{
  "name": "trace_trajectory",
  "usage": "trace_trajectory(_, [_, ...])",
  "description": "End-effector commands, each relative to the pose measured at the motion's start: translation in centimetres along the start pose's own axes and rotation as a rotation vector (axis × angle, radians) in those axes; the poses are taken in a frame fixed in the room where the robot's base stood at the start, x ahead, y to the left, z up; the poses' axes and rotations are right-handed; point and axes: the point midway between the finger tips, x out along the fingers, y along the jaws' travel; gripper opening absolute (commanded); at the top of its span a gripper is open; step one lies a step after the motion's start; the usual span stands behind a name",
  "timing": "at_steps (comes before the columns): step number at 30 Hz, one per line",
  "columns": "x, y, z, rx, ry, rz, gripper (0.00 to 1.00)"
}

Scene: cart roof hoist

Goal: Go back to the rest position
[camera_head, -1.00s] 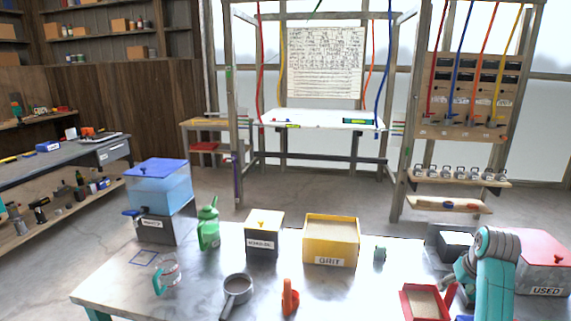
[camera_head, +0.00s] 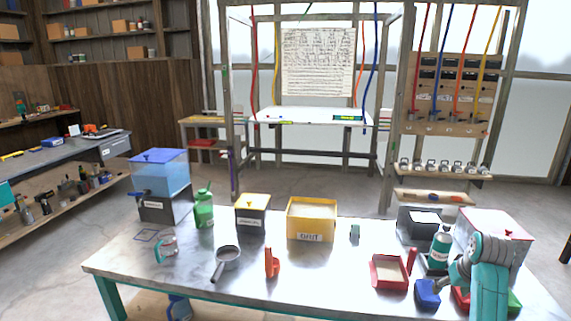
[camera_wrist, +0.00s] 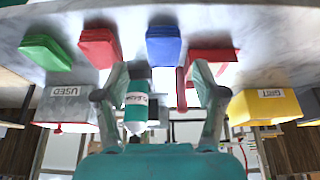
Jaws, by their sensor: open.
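My gripper (camera_wrist: 160,70) is open, its two fingers spread apart in the wrist view. A teal and white labelled bottle (camera_wrist: 136,100) shows near its left finger, and I see no contact. In the head view, my teal and grey arm is folded at the lower right of the workbench (camera_head: 330,262). The same bottle (camera_head: 440,248) stands upright there, just left of my arm. The fingers are hard to make out in the head view.
The workbench carries a yellow GRIT box (camera_head: 311,220), a red tray (camera_head: 389,271), a blue block (camera_head: 427,292), a grey pan (camera_head: 226,259) and a USED bin (camera_head: 497,233). A wooden frame (camera_head: 232,110) stands behind. Floor shows left of the bench.

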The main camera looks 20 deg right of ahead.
Motion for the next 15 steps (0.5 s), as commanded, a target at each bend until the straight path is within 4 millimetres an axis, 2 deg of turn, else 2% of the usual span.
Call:
trace_trajectory(8, [2.6,-2.2,1.9,-0.014,0.029,-0.003,0.7])
trace_trajectory(15, [5.8,-5.3,4.7,-0.034,0.074,-0.01,0.7])
